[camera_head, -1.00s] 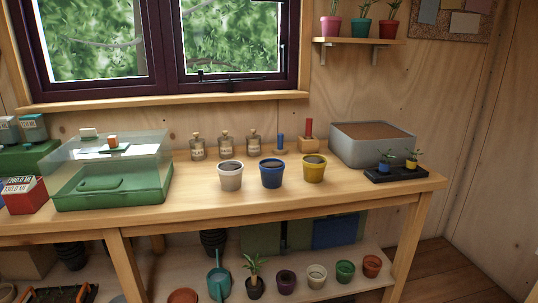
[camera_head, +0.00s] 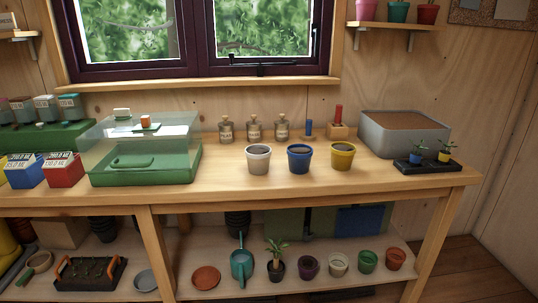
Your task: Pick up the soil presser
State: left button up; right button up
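No thing in view is plainly marked as the soil presser. A small blue upright piece (camera_head: 309,129) stands at the back of the workbench, right of the labelled bottles. Next to it is a wooden block (camera_head: 338,131) with a red upright piece (camera_head: 339,113) on it. I cannot tell which of these, if either, is the presser. Neither of my grippers is in view.
A green box with a clear lid (camera_head: 146,170) stands left on the workbench (camera_head: 235,192). A grey soil bin (camera_head: 405,138) and a black tray with seedlings (camera_head: 430,168) are at the right. The bench front is clear. The lower shelf holds several pots and a teal watering can (camera_head: 241,265).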

aim_at(308, 136)
jog(key=z, duration=0.85)
jog(key=k, duration=1.1)
jog(key=z, duration=1.2)
jog(key=i, duration=0.85)
jog(key=u, duration=0.8)
jog(key=i, duration=1.35)
jog(key=u, duration=1.15)
